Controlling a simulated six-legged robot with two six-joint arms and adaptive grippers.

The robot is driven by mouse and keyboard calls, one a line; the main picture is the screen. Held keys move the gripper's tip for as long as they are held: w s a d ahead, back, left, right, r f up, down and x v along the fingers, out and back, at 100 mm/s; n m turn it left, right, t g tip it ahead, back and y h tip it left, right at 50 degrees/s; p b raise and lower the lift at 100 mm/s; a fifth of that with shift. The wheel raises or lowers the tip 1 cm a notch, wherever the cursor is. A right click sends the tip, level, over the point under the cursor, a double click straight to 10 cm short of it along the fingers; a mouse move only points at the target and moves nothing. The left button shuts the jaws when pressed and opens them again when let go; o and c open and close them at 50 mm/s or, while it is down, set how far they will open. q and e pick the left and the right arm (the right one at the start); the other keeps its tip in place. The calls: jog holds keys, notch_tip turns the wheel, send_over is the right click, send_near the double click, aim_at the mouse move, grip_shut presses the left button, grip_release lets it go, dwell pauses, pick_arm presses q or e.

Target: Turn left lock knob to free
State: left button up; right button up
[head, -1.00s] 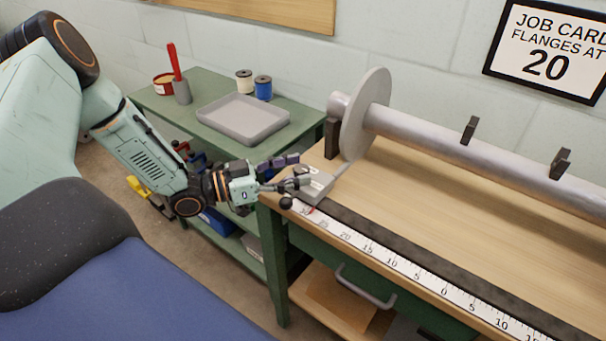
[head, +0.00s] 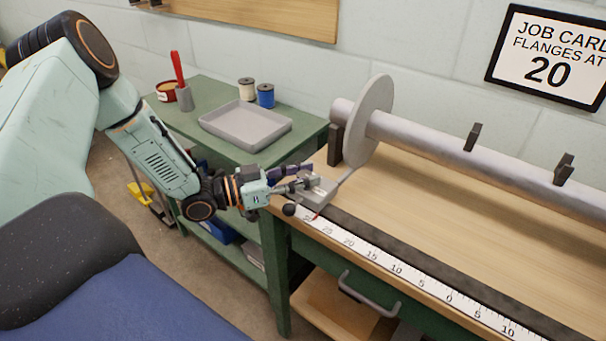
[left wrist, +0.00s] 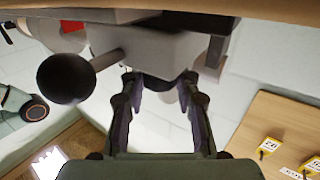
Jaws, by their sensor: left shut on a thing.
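A grey flange-stop block (head: 322,190) sits at the left end of the bench rail, against the scale. A black ball handle (head: 289,209) on a short stem sticks out of it; this ball also shows in the left wrist view (left wrist: 66,78), left of and outside my fingers. My left gripper (head: 303,186) is at the block's left side. In the left wrist view its two dark fingers (left wrist: 160,84) reach up against the underside of the block. They are shut on what seems to be the lock knob, mostly hidden between the tips; its turn position cannot be read.
A metal beam (head: 445,155) with a round flange disc (head: 370,122) lies behind the block. A green side table (head: 215,97) holds a grey tray (head: 245,143) and two spools. The printed scale (head: 400,271) runs along the bench front. Bare wood lies right of the block.

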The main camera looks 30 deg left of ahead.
pick_arm(q)
grip_shut()
